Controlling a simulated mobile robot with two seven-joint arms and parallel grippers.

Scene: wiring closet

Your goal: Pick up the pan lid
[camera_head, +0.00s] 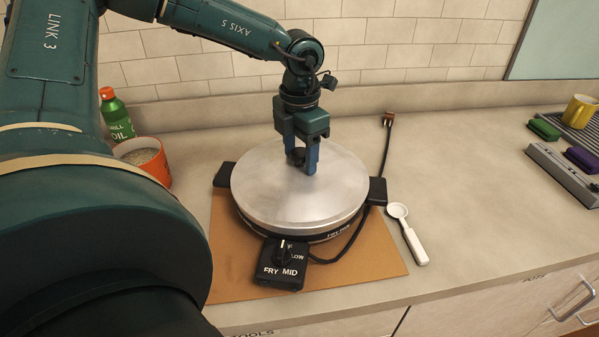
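The pan lid (300,203) is a round, shiny metal disc. It sits on the black electric frying pan (312,239), which has dark side handles and a control box (281,268) at the front marked FRY, MID and LOW. My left gripper (303,168) points down at the middle of the lid, with its blue fingers around the small dark knob (296,156). The knob is partly hidden by the fingers, and I cannot tell whether they press on it. My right gripper is not in view.
The pan stands on a brown board (236,270). A white spoon (408,236) lies to its right. An orange bowl (147,160) and a green oil bottle (116,115) stand at the left. A rack with a yellow mug (578,111) is far right. The right counter is mostly clear.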

